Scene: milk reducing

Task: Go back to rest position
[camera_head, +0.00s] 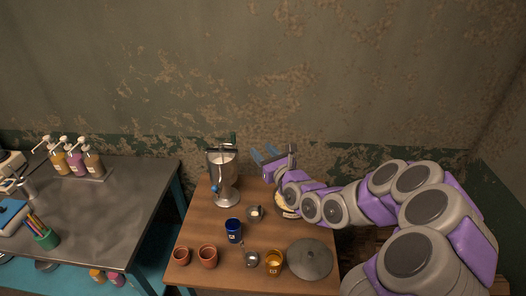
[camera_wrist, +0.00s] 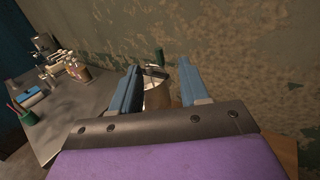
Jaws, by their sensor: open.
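My gripper (camera_head: 264,157) is open and empty in the head view, raised above the back of the wooden table (camera_head: 205,228). It is to the right of a metal milk dispenser (camera_head: 223,175) with a clear upper container. My arm reaches in from the right side. In the wrist view my gripper's two blue fingers (camera_wrist: 157,88) are spread apart. The dispenser (camera_wrist: 157,96) shows between and beyond them, partly hidden by the left finger and the gripper body. I cannot see anything held between the fingers.
A blue cup (camera_head: 233,231), terracotta cups (camera_head: 208,257), an amber cup (camera_head: 274,262), small metal vessels (camera_head: 251,259) and a grey lid (camera_head: 309,259) stand on the wooden table. A dark metal table (camera_head: 120,210) with pump bottles (camera_head: 76,163) is at the left. A wall (camera_head: 250,70) rises behind.

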